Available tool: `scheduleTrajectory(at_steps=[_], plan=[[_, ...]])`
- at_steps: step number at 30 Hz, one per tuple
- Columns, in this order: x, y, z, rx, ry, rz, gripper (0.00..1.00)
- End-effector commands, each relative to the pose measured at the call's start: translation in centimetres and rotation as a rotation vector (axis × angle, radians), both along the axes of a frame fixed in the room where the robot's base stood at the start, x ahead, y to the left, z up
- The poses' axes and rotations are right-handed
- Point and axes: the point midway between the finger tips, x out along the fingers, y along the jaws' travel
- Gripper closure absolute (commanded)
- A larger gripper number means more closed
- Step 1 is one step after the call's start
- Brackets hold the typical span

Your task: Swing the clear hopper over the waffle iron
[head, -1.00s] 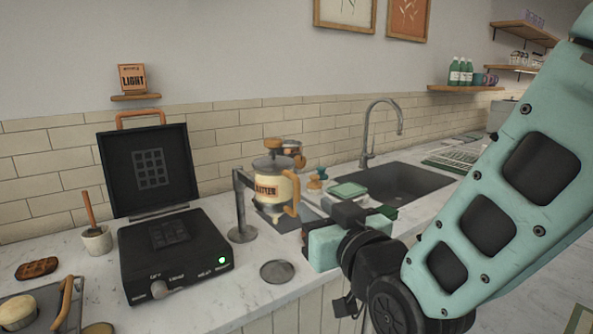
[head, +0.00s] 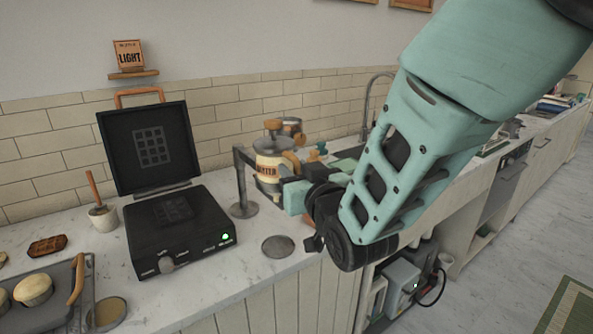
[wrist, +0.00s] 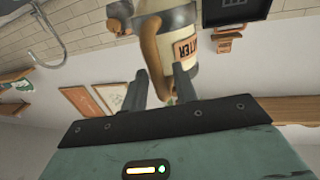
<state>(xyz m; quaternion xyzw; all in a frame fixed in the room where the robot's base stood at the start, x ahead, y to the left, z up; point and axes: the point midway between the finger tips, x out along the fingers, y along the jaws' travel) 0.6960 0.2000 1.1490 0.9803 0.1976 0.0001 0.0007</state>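The clear hopper (head: 267,165), labelled batter and with an orange handle, hangs on a dark swing arm and post (head: 242,190), right of the waffle iron. The waffle iron (head: 178,232) is open, its dark lid (head: 150,148) standing up and a green light on its front. My gripper (head: 284,182) is at the right side of the hopper, by its handle. In the wrist view, the fingers stand apart, with the orange handle (wrist: 152,50) reaching down between them and the hopper (wrist: 182,62) just beyond. I cannot tell whether the fingers touch the handle.
A round dark disc (head: 278,246) lies on the counter below the hopper. A tray with round cakes (head: 34,290) is at the front left, and a cup with a wooden-handled tool (head: 102,217) stands left of the iron. The space above the open iron is clear.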

Motion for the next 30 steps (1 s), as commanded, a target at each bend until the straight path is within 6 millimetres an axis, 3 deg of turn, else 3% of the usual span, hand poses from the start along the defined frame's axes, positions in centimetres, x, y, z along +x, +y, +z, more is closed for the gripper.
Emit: scheduleTrajectory(at_steps=[1,3,14,20,26,30], plan=[[0.0,0.0,0.0,0.0,0.0,0.0,0.85],[0.0,0.0,0.0,0.0,0.0,0.0,1.0],[-0.6,0.8,0.0,0.002,0.001,0.002,1.0],[-2.0,3.3,0.0,0.001,0.0,0.006,1.0],[-3.4,6.8,0.1,-0.002,-0.001,0.005,1.0],[-4.3,9.7,0.2,-0.002,-0.001,-0.087,1.0]])
